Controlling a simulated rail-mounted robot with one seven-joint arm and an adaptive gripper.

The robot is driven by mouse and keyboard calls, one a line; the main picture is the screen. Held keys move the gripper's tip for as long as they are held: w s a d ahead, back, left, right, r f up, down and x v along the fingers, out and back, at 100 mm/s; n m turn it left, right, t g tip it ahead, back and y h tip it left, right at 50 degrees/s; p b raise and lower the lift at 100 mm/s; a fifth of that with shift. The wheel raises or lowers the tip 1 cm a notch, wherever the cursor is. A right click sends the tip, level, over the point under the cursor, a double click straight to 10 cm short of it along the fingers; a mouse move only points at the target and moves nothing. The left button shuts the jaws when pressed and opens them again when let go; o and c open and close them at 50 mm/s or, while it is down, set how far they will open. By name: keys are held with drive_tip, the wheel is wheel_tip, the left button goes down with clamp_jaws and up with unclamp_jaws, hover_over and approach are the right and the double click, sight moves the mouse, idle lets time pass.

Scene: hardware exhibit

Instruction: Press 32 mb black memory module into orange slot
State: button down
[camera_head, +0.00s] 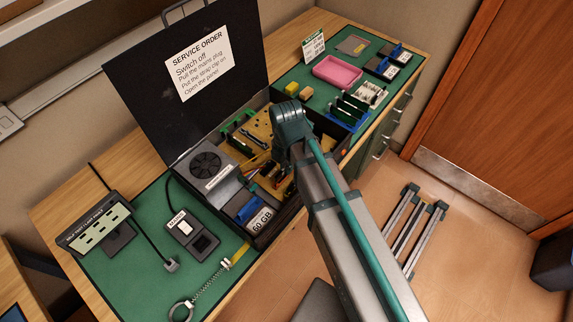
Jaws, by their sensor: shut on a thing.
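The open computer case (262,232) stands on the bench with its dark lid (140,95) raised. Inside it is a tan board (257,128) with green and dark upright parts at its left. I cannot make out an orange slot on it. My arm reaches across the case from the lower right, and its dark joint is above the board's right side. My gripper is hidden behind the arm, so what it holds does not show. I cannot identify the 32 MB black module. Green and dark boards (352,103) stand in a blue holder (343,120) on the right mat.
A fan unit (205,165) and a 60 GB drive (258,216) fill the case's near part. A pink tray (337,71) and drives (396,55) sit at the far right.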

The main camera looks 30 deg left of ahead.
drive_tip(key=shift+f+b, duration=0.55)
drive_tip(key=shift+f, duration=0.5)
idle(0.9)
drive_tip(key=c, duration=1.2)
unclamp_jaws()
drive_tip(key=o, duration=0.3)
drive_tip(key=shift+r+p, duration=0.6)
drive_tip(key=shift+r, duration=0.05)
drive_tip(key=shift+r+p, duration=2.15)
drive_tip(key=shift+r, duration=0.85)
